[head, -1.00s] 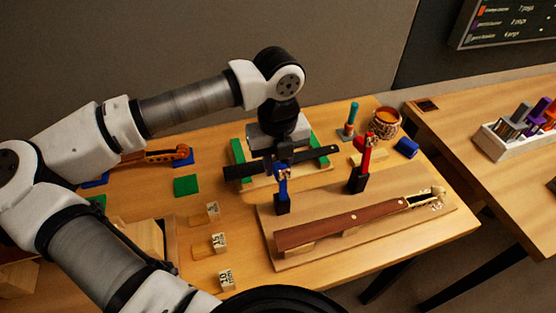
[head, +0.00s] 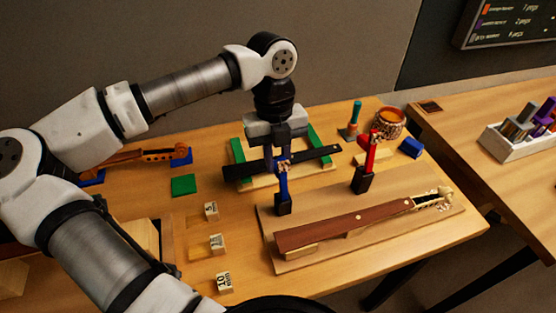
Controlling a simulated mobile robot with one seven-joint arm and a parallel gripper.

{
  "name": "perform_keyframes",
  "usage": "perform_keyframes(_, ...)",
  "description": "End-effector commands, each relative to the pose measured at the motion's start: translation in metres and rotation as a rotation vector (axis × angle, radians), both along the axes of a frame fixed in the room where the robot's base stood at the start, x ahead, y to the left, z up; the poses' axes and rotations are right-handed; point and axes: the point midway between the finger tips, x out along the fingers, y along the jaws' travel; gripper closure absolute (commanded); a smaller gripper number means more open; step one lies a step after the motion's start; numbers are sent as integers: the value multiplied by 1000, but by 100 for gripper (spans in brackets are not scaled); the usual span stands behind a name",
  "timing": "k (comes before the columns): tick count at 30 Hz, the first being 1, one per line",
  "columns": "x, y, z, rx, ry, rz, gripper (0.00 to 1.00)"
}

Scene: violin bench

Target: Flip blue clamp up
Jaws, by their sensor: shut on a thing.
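The blue clamp (head: 282,186) stands upright on a black base on the wooden board, near the board's back left corner. My gripper (head: 281,158) points down at the clamp's top and is shut on its upper part. The fingers partly hide the top of the clamp. A red clamp (head: 369,155) stands upright on its own black base farther right on the same board.
A brown violin neck (head: 345,226) lies along the board (head: 390,231) in front of the clamps. A black bar (head: 314,156) lies across a green-ended wooden frame just behind my gripper. Numbered wooden blocks (head: 216,243) stand to the left. A blue block (head: 412,147) and a woven cup (head: 389,121) are at right.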

Motion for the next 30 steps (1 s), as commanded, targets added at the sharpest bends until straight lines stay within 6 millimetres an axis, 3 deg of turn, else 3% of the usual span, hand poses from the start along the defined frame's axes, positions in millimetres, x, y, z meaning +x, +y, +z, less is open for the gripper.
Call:
perform_keyframes(3,0,0,0,-1,2,1,100)
perform_keyframes(4,0,0,0,-1,2,1,79)
perform_keyframes(9,0,0,0,-1,1,1,58)
perform_keyframes(20,1,0,5,1,-1,2,58)
perform_keyframes(23,3,1,17,2,-2,3,58)
perform_keyframes(30,12,3,70,1,-4,4,58)
